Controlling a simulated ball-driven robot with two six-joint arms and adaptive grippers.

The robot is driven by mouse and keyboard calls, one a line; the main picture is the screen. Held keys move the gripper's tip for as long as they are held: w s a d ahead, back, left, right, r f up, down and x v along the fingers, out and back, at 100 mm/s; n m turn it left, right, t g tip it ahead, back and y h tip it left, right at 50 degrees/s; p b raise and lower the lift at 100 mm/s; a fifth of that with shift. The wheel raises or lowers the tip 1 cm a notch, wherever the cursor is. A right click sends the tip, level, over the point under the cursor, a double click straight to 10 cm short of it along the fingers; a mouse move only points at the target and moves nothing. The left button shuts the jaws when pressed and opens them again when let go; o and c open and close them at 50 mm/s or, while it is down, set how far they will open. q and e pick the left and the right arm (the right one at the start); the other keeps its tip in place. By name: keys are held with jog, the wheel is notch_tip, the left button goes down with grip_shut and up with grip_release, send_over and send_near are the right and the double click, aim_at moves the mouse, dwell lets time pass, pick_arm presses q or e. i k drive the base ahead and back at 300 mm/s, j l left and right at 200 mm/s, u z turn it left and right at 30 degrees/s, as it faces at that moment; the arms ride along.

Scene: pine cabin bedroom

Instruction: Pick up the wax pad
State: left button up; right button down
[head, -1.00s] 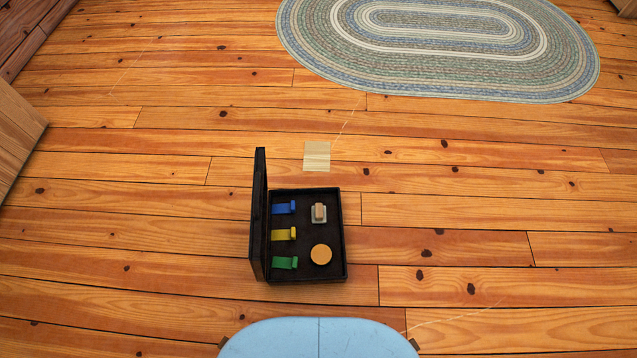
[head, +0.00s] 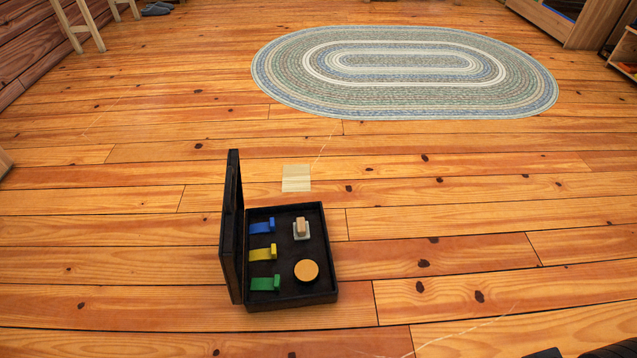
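An open black case (head: 333,290) lies on the plank floor with its lid standing up on the left side. In its right half are a round orange-tan disc (head: 306,271) and a small pale pad with a wooden block on top (head: 301,229). I cannot tell for certain which of these two is the wax pad. In its left half lie a blue piece (head: 262,227), a yellow piece (head: 263,254) and a green piece (head: 264,284). Dark parts, likely of my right arm or gripper, only just show at the bottom right edge. My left gripper is not in view.
A pale square patch (head: 296,178) is on the floor just behind the case. An oval braided rug (head: 405,100) lies further back. Wooden furniture (head: 570,20) stands at the far right and wooden legs (head: 85,25) at the far left.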

aim_at(301, 232)
jog(key=i+l, duration=0.8)
jog(key=l, duration=0.15)
jog(key=j, duration=0.25)
